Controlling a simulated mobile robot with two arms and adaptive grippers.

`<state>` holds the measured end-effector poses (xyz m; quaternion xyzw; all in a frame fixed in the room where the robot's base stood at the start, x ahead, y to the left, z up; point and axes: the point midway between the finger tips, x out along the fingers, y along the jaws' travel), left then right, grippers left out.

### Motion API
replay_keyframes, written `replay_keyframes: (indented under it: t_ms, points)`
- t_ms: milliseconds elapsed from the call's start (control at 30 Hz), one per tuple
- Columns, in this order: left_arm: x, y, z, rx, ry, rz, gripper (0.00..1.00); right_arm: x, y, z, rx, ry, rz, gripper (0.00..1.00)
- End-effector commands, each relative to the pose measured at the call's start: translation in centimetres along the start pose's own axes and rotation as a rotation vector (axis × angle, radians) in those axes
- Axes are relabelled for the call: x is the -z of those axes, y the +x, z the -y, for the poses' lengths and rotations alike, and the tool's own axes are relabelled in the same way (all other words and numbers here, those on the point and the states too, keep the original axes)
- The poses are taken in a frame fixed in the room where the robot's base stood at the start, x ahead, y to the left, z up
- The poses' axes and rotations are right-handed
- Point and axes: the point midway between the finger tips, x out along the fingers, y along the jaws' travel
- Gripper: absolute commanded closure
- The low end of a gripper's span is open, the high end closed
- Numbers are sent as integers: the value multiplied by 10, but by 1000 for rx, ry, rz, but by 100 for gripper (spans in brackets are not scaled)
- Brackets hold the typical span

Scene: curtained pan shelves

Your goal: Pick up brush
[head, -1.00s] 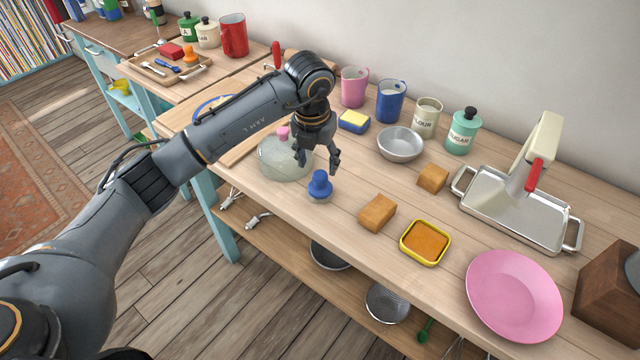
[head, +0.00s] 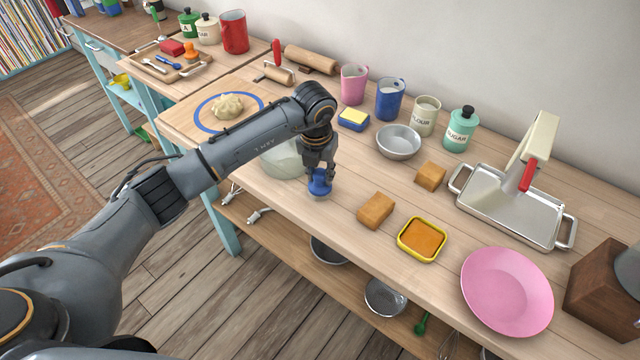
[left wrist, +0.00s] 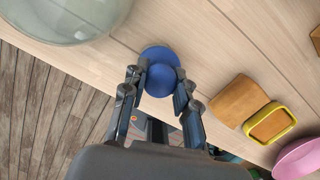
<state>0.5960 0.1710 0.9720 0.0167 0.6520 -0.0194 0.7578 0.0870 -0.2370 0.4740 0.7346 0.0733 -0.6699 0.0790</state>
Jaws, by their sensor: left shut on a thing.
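The brush is a small blue round-knobbed thing (head: 319,184) standing on the wooden table near its front edge. In the left wrist view its blue knob (left wrist: 160,78) sits between the fingertips, with the wider blue base behind it. My left gripper (head: 320,172) comes down from above and is shut on the brush's knob; it also shows in the left wrist view (left wrist: 158,80). The brush's underside is hidden. My right gripper is not in view.
A glass bowl (head: 280,160) stands close left of the brush. Brown blocks (head: 376,210) and a yellow-rimmed dish (head: 422,239) lie to the right. A metal bowl (head: 398,142) and a yellow-blue sponge (head: 354,118) are behind. The table's front edge is near.

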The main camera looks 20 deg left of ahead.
Motion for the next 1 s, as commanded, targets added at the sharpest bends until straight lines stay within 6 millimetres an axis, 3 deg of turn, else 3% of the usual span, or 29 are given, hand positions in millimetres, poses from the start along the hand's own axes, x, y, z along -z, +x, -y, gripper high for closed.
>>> replay_keyframes:
  t_ms: [367,600,867,1000]
  points:
    - [-1,-5,0,0,0,1,100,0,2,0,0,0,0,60]
    - [-4,-34,-1,0,0,5,100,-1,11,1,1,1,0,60]
    - [34,-93,-4,-1,3,11,100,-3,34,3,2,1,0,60]
    - [64,-112,-5,-1,3,5,100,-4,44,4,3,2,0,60]
